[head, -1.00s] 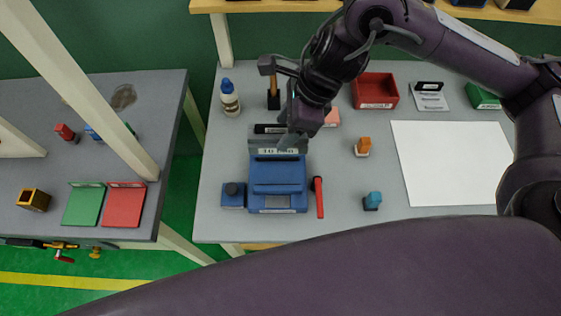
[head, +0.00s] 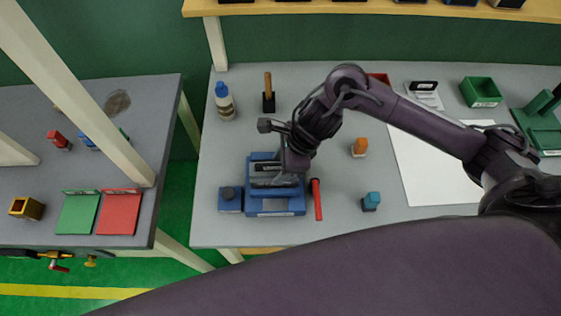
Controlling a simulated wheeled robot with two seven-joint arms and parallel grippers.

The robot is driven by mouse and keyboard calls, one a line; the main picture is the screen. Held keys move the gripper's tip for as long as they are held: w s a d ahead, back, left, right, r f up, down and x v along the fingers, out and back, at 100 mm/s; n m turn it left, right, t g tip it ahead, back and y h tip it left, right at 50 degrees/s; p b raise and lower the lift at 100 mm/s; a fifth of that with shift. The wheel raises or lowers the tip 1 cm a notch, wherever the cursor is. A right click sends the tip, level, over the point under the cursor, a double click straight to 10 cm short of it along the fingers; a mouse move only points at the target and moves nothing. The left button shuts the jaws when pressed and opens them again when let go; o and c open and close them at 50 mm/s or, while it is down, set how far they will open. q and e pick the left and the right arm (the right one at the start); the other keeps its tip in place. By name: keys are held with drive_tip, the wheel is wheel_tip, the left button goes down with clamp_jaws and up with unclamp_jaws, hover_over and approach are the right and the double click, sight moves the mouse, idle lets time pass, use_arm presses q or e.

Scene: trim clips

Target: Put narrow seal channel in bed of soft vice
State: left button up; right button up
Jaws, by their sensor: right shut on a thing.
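The soft vice (head: 277,207) is blue and stands near the front left of the grey table. My right gripper (head: 290,168) is directly over the vice, pointing down. It is shut on a grey piece with a dark strip, which I take to be the narrow seal channel (head: 268,168). The piece lies across the upper part of the vice, over or in its bed. I cannot tell whether it touches the bed. The fingertips are partly hidden by the hand. My left gripper is not in view.
A red-handled tool (head: 316,199) lies close to the vice's right side. A teal-topped block (head: 371,201) and an orange-topped block (head: 359,147) stand further right. A blue-capped bottle (head: 224,101) and a wooden-handled tool (head: 268,94) stand behind. A white sheet (head: 432,170) lies at right.

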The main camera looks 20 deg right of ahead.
drive_tip(key=shift+f+b, duration=0.2)
drive_tip(key=shift+b, duration=0.1)
drive_tip(key=o, duration=1.1)
drive_tip(key=shift+c, duration=0.2)
drive_tip(key=shift+r, duration=0.15)
drive_tip(key=shift+r+p, duration=0.2)
drive_tip(key=shift+p, duration=0.25)
drive_tip(key=v, duration=1.1)
drive_tip(key=shift+d+r+b, duration=0.3)
drive_tip(key=shift+b, duration=0.05)
drive_tip(key=shift+s, duration=0.15)
